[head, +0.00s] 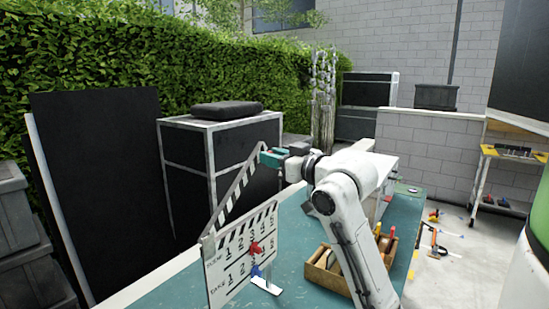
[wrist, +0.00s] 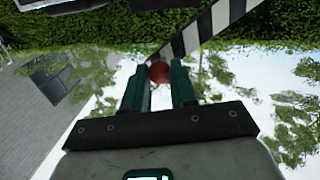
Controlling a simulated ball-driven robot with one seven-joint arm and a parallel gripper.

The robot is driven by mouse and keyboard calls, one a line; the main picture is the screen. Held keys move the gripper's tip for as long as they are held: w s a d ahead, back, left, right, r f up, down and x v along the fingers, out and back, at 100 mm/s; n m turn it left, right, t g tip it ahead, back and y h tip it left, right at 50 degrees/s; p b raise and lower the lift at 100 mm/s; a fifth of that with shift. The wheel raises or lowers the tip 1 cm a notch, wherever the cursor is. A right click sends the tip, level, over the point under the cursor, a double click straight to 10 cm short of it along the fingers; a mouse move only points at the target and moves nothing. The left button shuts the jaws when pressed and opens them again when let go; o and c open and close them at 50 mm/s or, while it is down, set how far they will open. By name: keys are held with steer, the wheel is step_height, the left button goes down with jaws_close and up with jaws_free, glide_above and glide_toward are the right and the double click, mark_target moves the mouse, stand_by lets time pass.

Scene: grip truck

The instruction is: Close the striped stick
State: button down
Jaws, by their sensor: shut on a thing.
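The clapperboard (head: 225,285) stands upright on the teal worktop, with scene and take numbers on its white face. Its striped stick (head: 235,192) is raised, slanting up and right from the hinge at the board's left end, with a wide gap above the board's striped top edge. My gripper (head: 268,158) is at the stick's upper free end. In the wrist view my gripper's teal fingers (wrist: 158,88) are shut on a red knob (wrist: 159,72) at the end of the striped stick (wrist: 205,30).
A wooden tool tray (head: 318,280) sits on the teal worktop (head: 298,235) beneath my arm. A red clip (head: 256,248) and a blue clip (head: 256,270) are at the board's face. Black cases (head: 190,185) stand behind, with a hedge beyond.

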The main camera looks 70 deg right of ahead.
steer(key=shift+f, duration=0.1)
steer(key=d+f+m, duration=0.2)
steer(key=f+m, duration=0.1)
steer(key=f, duration=0.4)
steer(key=s+d+f+m+g+y+b, duration=0.1)
steer(key=d+f+m, duration=0.2)
steer(key=f, duration=0.5)
steer(key=shift+s+m+b, duration=0.15)
steer(key=shift+m+b, duration=0.15)
steer(key=shift+m, duration=0.4)
steer(key=shift+d, duration=0.1)
steer(key=c, duration=1.3)
jaws_free()
steer(key=shift+f, duration=0.1)
steer(key=o, duration=0.4)
steer(key=shift+s, duration=0.1)
steer(key=b+v, duration=0.2)
steer(key=v, duration=0.8)
steer(key=shift+s, duration=0.3)
